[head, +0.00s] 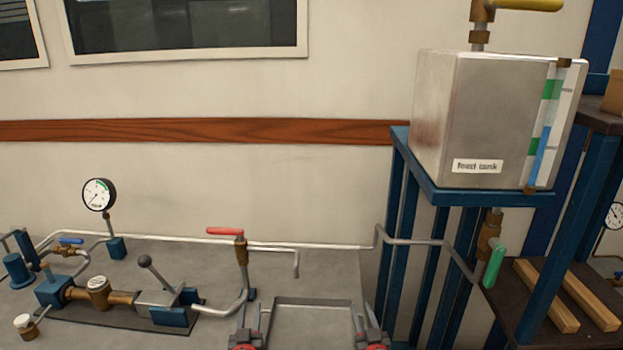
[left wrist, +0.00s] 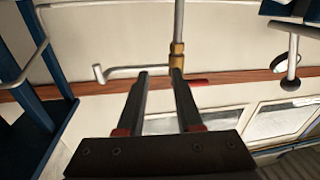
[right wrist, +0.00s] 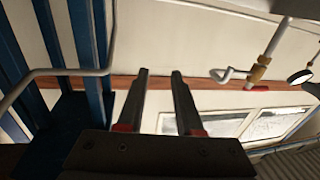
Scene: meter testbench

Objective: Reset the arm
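My left gripper (head: 254,308) is at the bottom of the head view, below the red-handled valve (head: 241,248). My right gripper (head: 366,310) is further right, in front of the bench's right end. In the left wrist view my left gripper's (left wrist: 160,73) two fingers stand apart with nothing between them. In the right wrist view my right gripper's (right wrist: 160,73) fingers are also apart and empty. Both hands are at a similar height and held side by side. Most of both arms is out of view.
The grey bench (head: 200,262) carries pipes, a pressure gauge (head: 99,195) and a pump with a black-knobbed lever (head: 145,261). A grey frame-like tray (head: 313,302) lies between my grippers. The feed tank (head: 480,125) stands on a blue stand at right, above a green valve handle (head: 494,267).

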